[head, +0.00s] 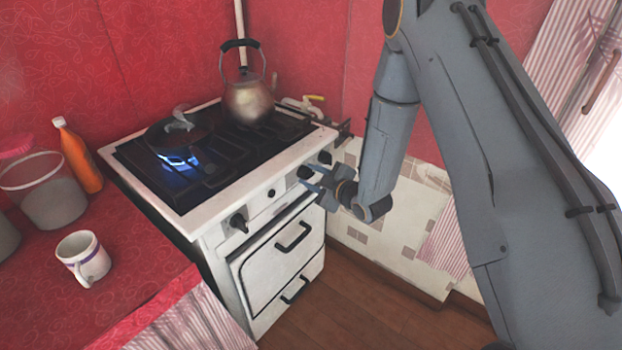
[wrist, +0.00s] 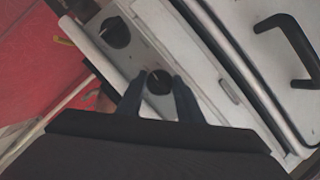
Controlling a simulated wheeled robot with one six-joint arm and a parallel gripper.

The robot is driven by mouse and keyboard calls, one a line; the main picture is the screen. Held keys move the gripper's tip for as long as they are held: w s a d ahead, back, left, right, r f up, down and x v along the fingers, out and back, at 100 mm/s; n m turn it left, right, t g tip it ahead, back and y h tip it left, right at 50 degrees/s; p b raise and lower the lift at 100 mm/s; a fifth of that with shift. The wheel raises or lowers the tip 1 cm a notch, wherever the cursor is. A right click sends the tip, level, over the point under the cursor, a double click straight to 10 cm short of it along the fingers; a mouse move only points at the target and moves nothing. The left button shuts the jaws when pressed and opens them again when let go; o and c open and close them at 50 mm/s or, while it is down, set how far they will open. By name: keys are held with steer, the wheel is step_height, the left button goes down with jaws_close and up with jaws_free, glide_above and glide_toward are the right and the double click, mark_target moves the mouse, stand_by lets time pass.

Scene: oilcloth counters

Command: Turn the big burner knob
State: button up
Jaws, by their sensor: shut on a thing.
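The white stove (head: 205,225) has a front panel with several dark knobs. My gripper (head: 312,181) is at the right part of this panel. In the wrist view its two fingers (wrist: 158,92) lie on either side of a round black knob (wrist: 159,81) with a pale pointer mark, and are shut on it. In the head view this knob (head: 305,172) is partly hidden by the fingers. Another dark knob (head: 325,157) sits farther right; in the wrist view it looks larger (wrist: 115,32). A dark knob (head: 238,222) is at the panel's left end.
A blue flame (head: 178,160) burns under a dark lidded pan (head: 172,132). A kettle (head: 248,102) stands at the back right burner. Oven handles (head: 293,237) stick out below the panel. A mug (head: 84,258) and an orange bottle (head: 77,157) stand on the red counter.

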steer(key=shift+n, duration=0.3)
stand_by(0.4)
steer(key=o, duration=1.1)
steer(key=shift+c, duration=0.2)
steer(key=b+v, duration=0.1)
steer(key=v, duration=0.6)
steer(key=shift+s+d+b, duration=0.2)
steer(key=shift+s+b, duration=0.1)
steer(key=shift+s, duration=0.1)
